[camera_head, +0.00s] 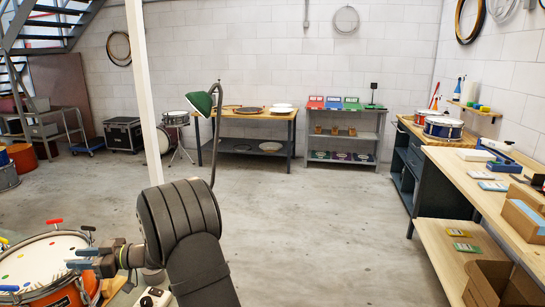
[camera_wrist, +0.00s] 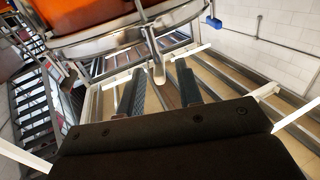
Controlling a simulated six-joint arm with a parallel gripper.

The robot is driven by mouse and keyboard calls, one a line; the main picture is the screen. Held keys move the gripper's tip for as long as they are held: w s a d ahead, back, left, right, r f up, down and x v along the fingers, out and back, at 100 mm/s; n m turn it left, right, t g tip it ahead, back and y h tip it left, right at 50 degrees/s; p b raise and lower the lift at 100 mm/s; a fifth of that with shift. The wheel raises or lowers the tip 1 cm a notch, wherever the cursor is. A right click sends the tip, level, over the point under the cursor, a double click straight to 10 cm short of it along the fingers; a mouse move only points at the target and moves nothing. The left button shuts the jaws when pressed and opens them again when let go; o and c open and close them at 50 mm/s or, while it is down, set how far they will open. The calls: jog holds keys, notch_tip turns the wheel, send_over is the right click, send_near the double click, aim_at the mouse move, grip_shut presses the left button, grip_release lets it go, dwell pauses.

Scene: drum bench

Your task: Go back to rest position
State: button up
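An orange drum (camera_head: 68,297) with a white head, coloured dots and a chrome rim stands at the lower left of the head view. T-handled keys in red (camera_head: 54,221), black (camera_head: 88,228) and blue (camera_head: 9,288) stand around its rim. My gripper (camera_head: 78,258) is at the right side of the drum, over its edge in the picture. In the wrist view my gripper (camera_wrist: 160,90) has its two dark fingers apart with nothing held between them. The drum's orange shell (camera_wrist: 85,14) and a chrome claw (camera_wrist: 158,70) show just beyond the fingertips.
A workbench (camera_head: 490,190) with boxes and tools runs along the right. A drum table (camera_head: 250,115) and a shelf (camera_head: 345,135) stand at the back wall. A white post (camera_head: 141,80) and green lamp (camera_head: 200,103) rise near my arm. The middle floor is clear.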

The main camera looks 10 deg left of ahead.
aim_at(66, 257)
jog(key=x, duration=0.4)
jog(key=shift+d, duration=0.1)
jog(key=shift+s+a, duration=0.15)
jog(key=shift+a, duration=0.2)
jog(key=shift+d+m+t, duration=0.1)
jog(key=shift+m+t, duration=0.4)
jog(key=shift+t, duration=0.2)
jog(key=shift+w+m+t+y, duration=0.1)
jog(key=shift+m+t+y, duration=0.15)
jog(key=shift+m+t, duration=0.65)
jog(key=shift+w+m+t+y, duration=0.2)
jog(key=shift+m+t, duration=0.3)
jog(key=shift+t, duration=0.8)
jog(key=shift+w+m+t+h, duration=0.15)
jog(key=shift+m+t, duration=0.6)
jog(key=shift+t, duration=0.4)
jog(key=shift+w+m+t+h, duration=0.1)
jog(key=shift+m+t, duration=0.65)
jog(key=shift+t, duration=0.4)
jog(key=shift+w+m+t, duration=0.1)
jog(key=shift+m+t, duration=0.2)
jog(key=shift+t, duration=0.2)
jog(key=shift+g, duration=0.3)
